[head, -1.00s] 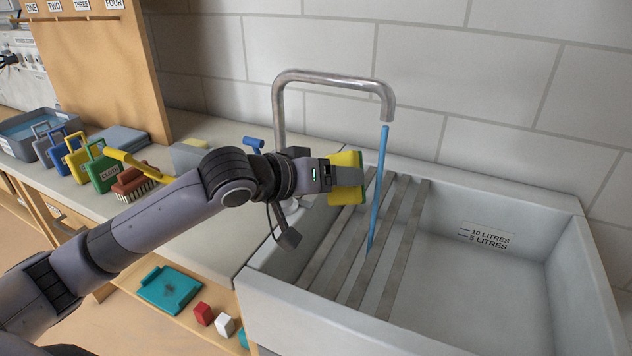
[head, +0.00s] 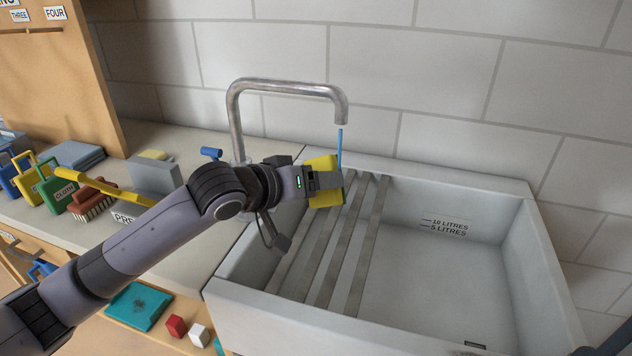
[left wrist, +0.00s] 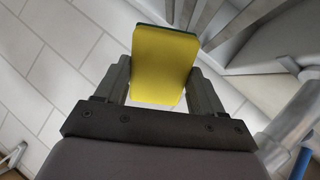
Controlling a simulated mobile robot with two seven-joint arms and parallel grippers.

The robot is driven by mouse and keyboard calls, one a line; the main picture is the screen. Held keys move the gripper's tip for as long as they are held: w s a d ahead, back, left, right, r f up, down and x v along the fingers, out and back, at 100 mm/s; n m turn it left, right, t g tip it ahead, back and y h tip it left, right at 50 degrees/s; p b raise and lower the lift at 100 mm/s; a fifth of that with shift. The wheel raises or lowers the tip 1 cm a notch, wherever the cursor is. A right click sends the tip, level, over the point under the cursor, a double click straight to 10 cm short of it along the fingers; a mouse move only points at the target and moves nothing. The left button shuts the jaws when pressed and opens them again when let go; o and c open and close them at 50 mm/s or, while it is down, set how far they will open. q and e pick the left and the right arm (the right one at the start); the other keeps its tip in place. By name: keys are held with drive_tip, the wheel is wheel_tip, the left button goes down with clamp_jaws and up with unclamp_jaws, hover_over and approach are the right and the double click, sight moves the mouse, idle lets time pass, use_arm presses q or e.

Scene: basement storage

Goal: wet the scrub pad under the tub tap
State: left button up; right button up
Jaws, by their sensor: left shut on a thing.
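My left gripper (head: 329,181) is shut on the scrub pad (head: 321,166), which is yellow with a green layer. The pad also shows between the fingers in the left wrist view (left wrist: 163,65). The metal tub tap (head: 290,87) arches over the tub (head: 440,285). A thin blue stream of water (head: 340,146) runs from its spout down to the pad and gripper fingers. No stream shows below the pad. A blue-ended tap lever (head: 211,153) stands to the left of the tap. My right gripper is not in view.
Slats (head: 335,240) cross the left part of the tub, and the right part is open. On the counter left are a yellow-handled brush (head: 92,203), a green tag-like block (head: 57,195) and a grey box (head: 155,177). A teal dustpan-like piece (head: 140,306) lies on the shelf below.

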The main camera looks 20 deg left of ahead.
use_arm(q)
drive_tip(key=shift+a, duration=0.1)
drive_tip(key=s+a+p, duration=0.2)
drive_tip(key=s+a, duration=0.2)
drive_tip(key=a, duration=0.2)
drive_tip(key=shift+s+a, duration=0.25)
idle(0.3)
idle(1.2)
drive_tip(key=s+a+r+p, duration=0.3)
drive_tip(key=a+r+p, duration=0.1)
drive_tip(key=p, duration=0.1)
idle(0.4)
drive_tip(key=shift+w, duration=0.1)
idle(0.5)
